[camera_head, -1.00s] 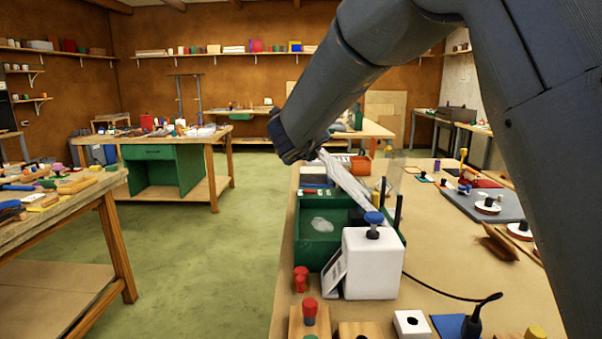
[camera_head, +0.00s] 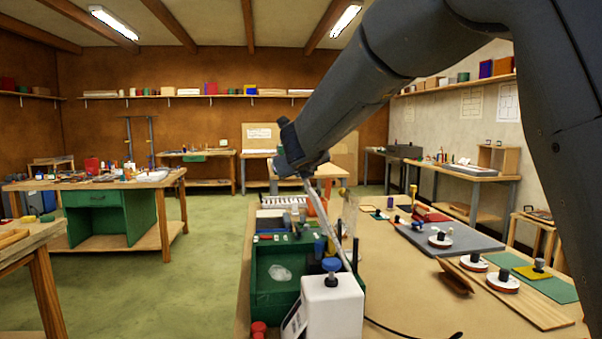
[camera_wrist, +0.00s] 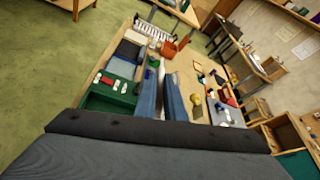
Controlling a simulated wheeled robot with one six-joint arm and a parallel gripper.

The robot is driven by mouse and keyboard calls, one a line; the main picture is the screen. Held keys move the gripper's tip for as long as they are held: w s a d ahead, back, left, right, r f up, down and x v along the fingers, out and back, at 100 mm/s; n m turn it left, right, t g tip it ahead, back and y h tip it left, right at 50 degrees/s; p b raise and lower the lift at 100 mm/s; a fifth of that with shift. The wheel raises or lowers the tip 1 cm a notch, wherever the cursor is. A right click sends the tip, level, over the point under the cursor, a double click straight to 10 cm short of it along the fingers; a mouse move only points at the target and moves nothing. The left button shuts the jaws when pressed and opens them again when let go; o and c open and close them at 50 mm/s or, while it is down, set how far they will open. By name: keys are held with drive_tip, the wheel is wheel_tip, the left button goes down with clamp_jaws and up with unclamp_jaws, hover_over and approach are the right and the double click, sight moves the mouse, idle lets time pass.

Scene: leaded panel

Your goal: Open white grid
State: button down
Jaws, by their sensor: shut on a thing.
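A white slatted grid or rack (camera_head: 284,202) lies at the far left of the bench beyond the green bin. It also shows near the top of the wrist view (camera_wrist: 158,32). My gripper (camera_wrist: 163,76) shows in the wrist view as two long grey-blue fingers pointing away over the bench. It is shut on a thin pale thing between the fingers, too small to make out. In the head view a narrow pale length slants down from my wrist, behind the white box. My gripper is apart from the white grid, on the near side of it.
A green bin (camera_head: 259,282) and a white box with a blue knob (camera_head: 336,310) stand at the near left of the bench. An orange container (camera_wrist: 169,49) is beside the grid. A grey board (camera_head: 455,237) with round pieces lies right.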

drive_tip(key=shift+f, duration=0.1)
drive_tip(key=c, duration=1.8)
unclamp_jaws()
drive_tip(key=shift+c, duration=0.2)
drive_tip(key=v, duration=0.7)
drive_tip(key=shift+s+b, duration=0.3)
drive_tip(key=shift+s, duration=0.05)
